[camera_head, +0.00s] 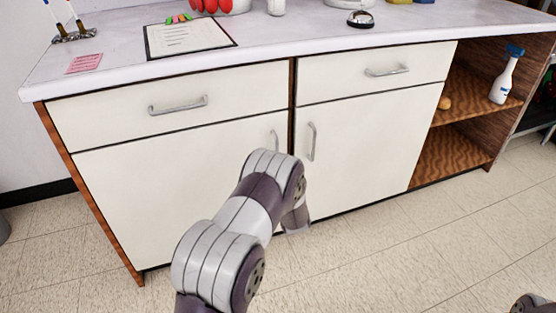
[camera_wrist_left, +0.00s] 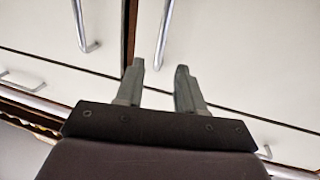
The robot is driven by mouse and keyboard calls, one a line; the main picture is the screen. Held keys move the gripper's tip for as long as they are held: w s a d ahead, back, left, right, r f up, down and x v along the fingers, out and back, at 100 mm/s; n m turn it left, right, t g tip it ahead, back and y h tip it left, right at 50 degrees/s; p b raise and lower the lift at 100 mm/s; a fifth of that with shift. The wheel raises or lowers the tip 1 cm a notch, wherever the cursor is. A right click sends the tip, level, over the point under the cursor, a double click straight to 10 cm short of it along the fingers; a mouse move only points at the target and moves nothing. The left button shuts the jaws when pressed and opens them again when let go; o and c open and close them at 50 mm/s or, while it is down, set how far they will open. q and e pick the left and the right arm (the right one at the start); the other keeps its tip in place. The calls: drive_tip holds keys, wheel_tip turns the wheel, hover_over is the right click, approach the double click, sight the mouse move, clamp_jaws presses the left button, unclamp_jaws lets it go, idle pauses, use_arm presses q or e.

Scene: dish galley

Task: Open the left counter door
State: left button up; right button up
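The left counter door (camera_head: 180,185) is a white panel under the left drawer, and it is shut. Its upright metal handle (camera_head: 275,140) is near its right edge. The wrist view looks upside down. There the left door's handle (camera_wrist_left: 165,30) shows at the top, right of the brown seam. My left gripper (camera_wrist_left: 160,68) is open and empty. Its two fingertips point toward this handle, whose near end appears between them; I cannot tell how far beyond them it is. My right gripper is out of view.
The right door (camera_head: 365,125) is shut, its handle (camera_head: 311,142) close to the seam. Drawers (camera_head: 175,103) sit above both doors under the white countertop (camera_head: 120,65). Open shelves (camera_head: 450,160) at right hold a spray bottle (camera_head: 505,80). The floor in front is clear.

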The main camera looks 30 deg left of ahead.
sight(277, 148)
use_arm(q)
drive_tip(key=b+x, duration=0.1)
drive_tip(key=x, duration=0.4)
drive_tip(key=shift+w+a, duration=0.1)
clamp_jaws()
